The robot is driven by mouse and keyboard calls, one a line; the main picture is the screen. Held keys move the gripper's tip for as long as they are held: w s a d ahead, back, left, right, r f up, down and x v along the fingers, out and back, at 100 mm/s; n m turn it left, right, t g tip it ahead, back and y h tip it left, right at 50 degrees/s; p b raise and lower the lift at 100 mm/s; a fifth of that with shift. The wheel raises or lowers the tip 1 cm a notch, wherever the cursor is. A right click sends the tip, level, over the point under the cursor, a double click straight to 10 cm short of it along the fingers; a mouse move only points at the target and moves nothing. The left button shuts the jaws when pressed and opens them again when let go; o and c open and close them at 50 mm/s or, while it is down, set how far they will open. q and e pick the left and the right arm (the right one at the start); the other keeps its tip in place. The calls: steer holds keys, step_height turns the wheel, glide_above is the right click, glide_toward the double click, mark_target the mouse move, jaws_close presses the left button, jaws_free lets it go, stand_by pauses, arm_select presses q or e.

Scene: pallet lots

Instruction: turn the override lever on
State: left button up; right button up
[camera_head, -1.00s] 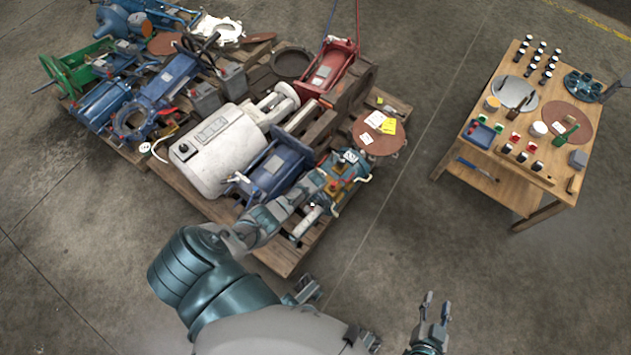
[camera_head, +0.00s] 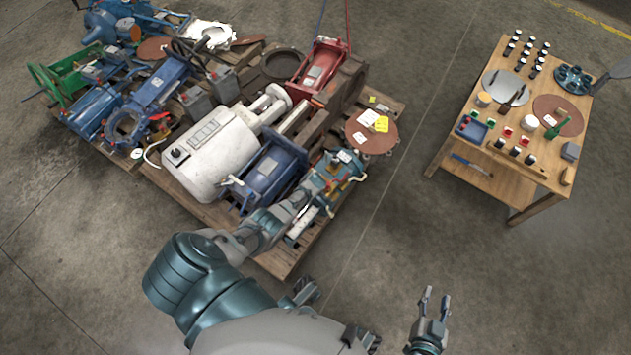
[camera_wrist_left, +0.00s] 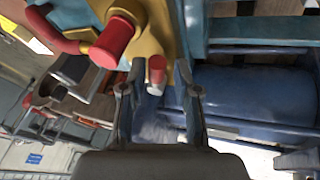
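A teal machine with a yellow body (camera_wrist_left: 155,20) and red-tipped handles fills the top of the left wrist view. It also shows at the pallet's right front corner in the head view (camera_head: 347,166). A short red-tipped lever (camera_wrist_left: 157,70) stands between the finger lines of my left gripper (camera_wrist_left: 158,92); I cannot tell whether this is the override lever. A larger red knob (camera_wrist_left: 113,42) is up and left of it. My left gripper's fingers are apart, with no visible grip; in the head view it is by the machine (camera_head: 305,198). My right gripper (camera_head: 433,300) is open and empty over the floor.
The wooden pallet (camera_head: 272,262) carries a white motor (camera_head: 212,152), a blue unit (camera_head: 268,172), a red machine (camera_head: 320,66) and a brown disc with tags (camera_head: 371,132). A wooden table (camera_head: 500,180) with small parts stands right. Floor between is clear.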

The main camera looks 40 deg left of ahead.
arm_select(q)
steer(key=shift+w+r, duration=0.15)
steer(key=shift+r, duration=0.1)
steer(key=v, duration=1.1)
steer(key=shift+r, duration=0.2)
steer(key=shift+d, duration=0.1)
